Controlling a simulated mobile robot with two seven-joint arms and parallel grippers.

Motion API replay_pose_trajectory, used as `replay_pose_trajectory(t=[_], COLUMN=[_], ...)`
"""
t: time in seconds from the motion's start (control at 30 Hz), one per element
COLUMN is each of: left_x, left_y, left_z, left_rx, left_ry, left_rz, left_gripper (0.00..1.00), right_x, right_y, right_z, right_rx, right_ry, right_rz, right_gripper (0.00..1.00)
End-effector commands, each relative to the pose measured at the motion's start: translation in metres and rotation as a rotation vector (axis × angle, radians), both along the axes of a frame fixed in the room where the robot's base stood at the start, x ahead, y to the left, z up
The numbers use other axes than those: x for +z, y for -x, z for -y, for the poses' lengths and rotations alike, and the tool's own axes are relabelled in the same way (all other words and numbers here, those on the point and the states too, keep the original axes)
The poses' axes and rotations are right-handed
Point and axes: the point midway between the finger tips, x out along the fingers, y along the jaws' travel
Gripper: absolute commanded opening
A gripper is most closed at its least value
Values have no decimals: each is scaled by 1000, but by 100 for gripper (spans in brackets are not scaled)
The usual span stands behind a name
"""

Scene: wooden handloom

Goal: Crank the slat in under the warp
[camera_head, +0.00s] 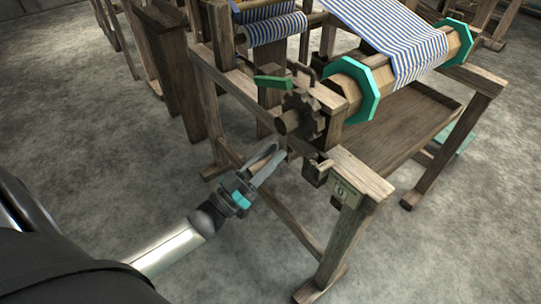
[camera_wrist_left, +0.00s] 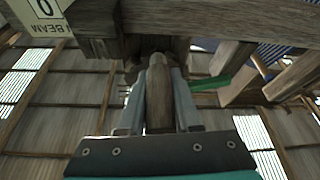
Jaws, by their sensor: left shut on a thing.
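The wooden beam (camera_head: 352,84) lies across the loom between two teal flanges. Blue-and-white striped warp (camera_head: 400,40) runs onto it, and a narrow wooden strip, perhaps the slat, shows at the warp's left edge (camera_head: 374,61). A dark toothed wheel (camera_head: 304,112) sits at the beam's near end. My left gripper (camera_head: 279,155) reaches up from the lower left, just below that wheel. In the left wrist view its fingers are shut on a wooden crank handle (camera_wrist_left: 159,98), with one finger on each side. My right gripper is out of view.
A green lever (camera_head: 273,82) sits above the toothed wheel. A loom post with a number plate (camera_head: 342,192) stands right of my gripper. A wooden tray (camera_head: 411,123) lies below the beam. The grey floor at the lower left is otherwise clear.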

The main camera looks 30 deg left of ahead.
Motion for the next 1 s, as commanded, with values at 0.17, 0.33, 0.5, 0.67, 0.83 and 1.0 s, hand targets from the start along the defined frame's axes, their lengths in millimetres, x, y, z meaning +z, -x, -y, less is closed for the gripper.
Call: replay_pose_trajectory(t=[0.17, 0.33, 0.5, 0.67, 0.83, 1.0], left_x=[0, 0, 1, 3, 6, 8], left_y=[-2, -3, -6, -8, -11, -13], left_z=[-6, -10, -15, -21, -27, -32], left_rx=[10, 11, 11, 12, 13, 13], left_ry=[-20, -56, -113, -187, -265, -342], left_rz=[3, 17, 42, 72, 106, 138], left_gripper=[0, 0, 0, 0, 0, 0], right_x=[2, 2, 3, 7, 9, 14], right_y=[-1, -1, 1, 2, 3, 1], right_z=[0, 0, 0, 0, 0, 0], right_rx=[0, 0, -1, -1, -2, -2], right_ry=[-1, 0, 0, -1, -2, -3], right_rz=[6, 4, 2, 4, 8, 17], right_gripper=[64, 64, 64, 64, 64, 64])
